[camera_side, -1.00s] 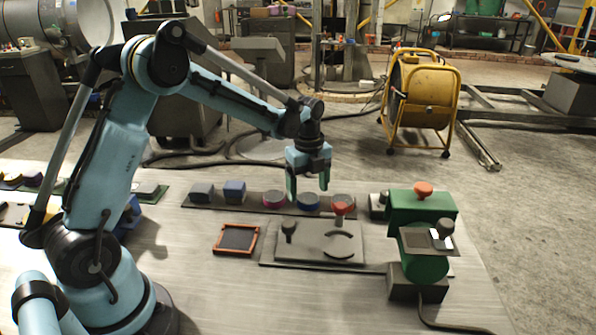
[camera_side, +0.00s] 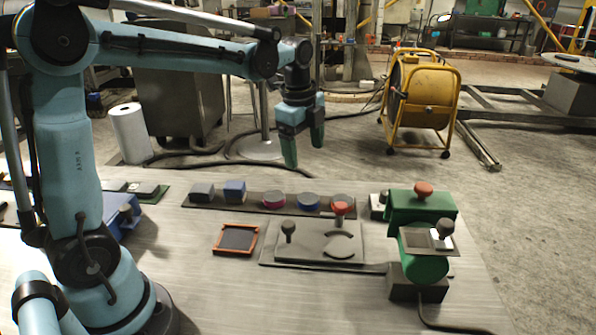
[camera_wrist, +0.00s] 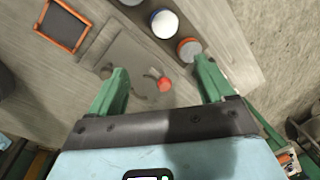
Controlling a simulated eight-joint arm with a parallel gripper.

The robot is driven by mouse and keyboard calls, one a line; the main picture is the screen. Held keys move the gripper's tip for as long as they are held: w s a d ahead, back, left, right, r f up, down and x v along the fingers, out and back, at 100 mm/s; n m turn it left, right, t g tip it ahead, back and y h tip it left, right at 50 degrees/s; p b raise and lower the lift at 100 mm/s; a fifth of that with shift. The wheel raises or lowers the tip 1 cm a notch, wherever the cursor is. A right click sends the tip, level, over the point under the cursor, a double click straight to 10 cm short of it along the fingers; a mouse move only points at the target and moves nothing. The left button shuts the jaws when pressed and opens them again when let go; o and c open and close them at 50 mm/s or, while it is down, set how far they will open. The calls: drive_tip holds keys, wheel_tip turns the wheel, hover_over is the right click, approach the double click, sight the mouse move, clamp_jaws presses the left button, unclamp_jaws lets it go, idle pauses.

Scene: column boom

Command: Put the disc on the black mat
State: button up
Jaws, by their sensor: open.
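The black mat (camera_side: 237,239) is a dark square in an orange frame on the bench, left of a grey plate; it also shows at the top left of the wrist view (camera_wrist: 62,27). Three short grey-topped discs stand on a dark strip behind: one with a magenta side (camera_side: 274,200), one blue (camera_side: 308,202), one reddish (camera_side: 342,198). I cannot tell which one the task means. In the wrist view the blue disc (camera_wrist: 164,24) and the reddish disc (camera_wrist: 189,48) are clear.
The grey plate (camera_side: 300,247) carries a dark knob (camera_side: 289,230) and a red knob (camera_side: 341,208), close before the reddish disc. A green machine (camera_side: 422,240) stands at right. Bare bench lies around the mat.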

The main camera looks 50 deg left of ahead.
drive_tip(key=s+d+f+n+t, duration=0.1)
drive_tip(key=s+d+n+t, duration=0.1)
drive_tip(key=s+n, duration=0.4)
drive_tip(key=s+d+f+n+t, duration=0.1)
drive_tip(key=s+d+n+t, duration=0.2)
drive_tip(key=s+n, duration=0.4)
drive_tip(key=n, duration=0.3)
drive_tip(key=shift+d+t, duration=0.3)
drive_tip(key=shift+d, duration=0.1)
